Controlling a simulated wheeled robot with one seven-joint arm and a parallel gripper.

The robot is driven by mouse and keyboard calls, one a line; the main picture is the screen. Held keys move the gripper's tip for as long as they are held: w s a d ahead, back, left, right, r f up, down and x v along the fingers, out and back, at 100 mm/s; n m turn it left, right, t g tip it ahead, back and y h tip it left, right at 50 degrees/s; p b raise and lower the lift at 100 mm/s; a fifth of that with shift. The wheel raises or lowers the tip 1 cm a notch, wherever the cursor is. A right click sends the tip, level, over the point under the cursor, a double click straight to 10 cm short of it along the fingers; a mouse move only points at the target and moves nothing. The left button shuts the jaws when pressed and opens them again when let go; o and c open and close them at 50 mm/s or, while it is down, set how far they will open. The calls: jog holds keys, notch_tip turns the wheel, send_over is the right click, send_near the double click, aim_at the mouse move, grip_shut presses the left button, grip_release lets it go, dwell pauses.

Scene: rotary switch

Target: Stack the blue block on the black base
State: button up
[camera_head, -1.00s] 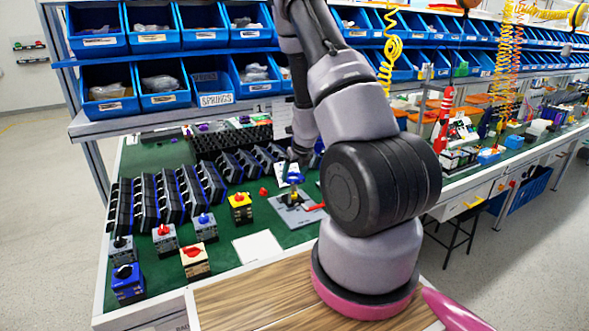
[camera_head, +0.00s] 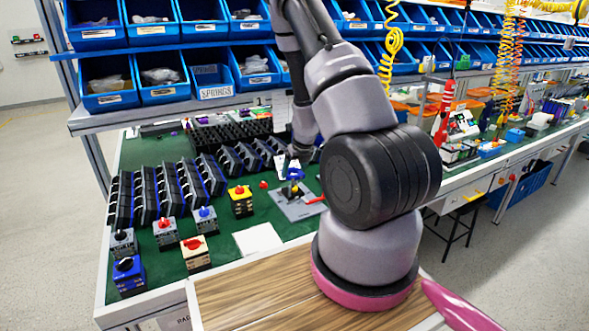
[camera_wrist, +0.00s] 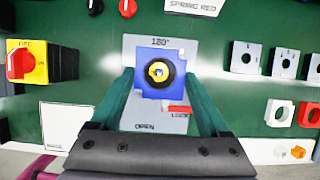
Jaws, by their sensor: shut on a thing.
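The grey plate also shows in the wrist view (camera_wrist: 135,120), marked "120°", "OPEN" and "LOCK".
A yellow switch with a red knob (camera_wrist: 40,62) stands left of the plate. Grey square pieces (camera_wrist: 245,57) lie to the right. Rows of black parts (camera_head: 165,192) fill the bench's left side, with several finished switches in front. A white card (camera_head: 258,239) lies nearer.

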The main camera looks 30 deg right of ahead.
jog(key=shift+f, duration=1.4)
jog(key=o, duration=1.2)
jog(key=shift+r, duration=0.1)
jog(key=v, duration=1.1)
jog(key=s+a+r+n+t+y, duration=0.1)
jog(key=a+r+n+y, duration=0.1)
jog(key=a+r+n, duration=0.45)
jog(key=s+a+r+n+y, duration=0.1)
jog(key=a+r+n, duration=0.25)
jog(key=r, duration=0.55)
jog(key=s+a+r+n+t+y, duration=0.1)
jog(key=s+a+r+n+y, duration=0.1)
jog(key=a+r+n, duration=0.5)
jog(key=s+r+n+h, duration=0.1)
jog(key=s+r+n, duration=0.5)
jog(key=s+n, duration=0.1)
jog(key=s+d+r+n+h, duration=0.1)
jog(key=s+r+n, duration=0.4)
jog(key=s, duration=0.5)
jog(key=n+h, duration=0.1)
jog(key=n, duration=0.1)
jog(key=shift+s+d+r+n, duration=0.15)
jog(key=shift+s+r+n, duration=0.15)
jog(key=shift+r, duration=0.1)
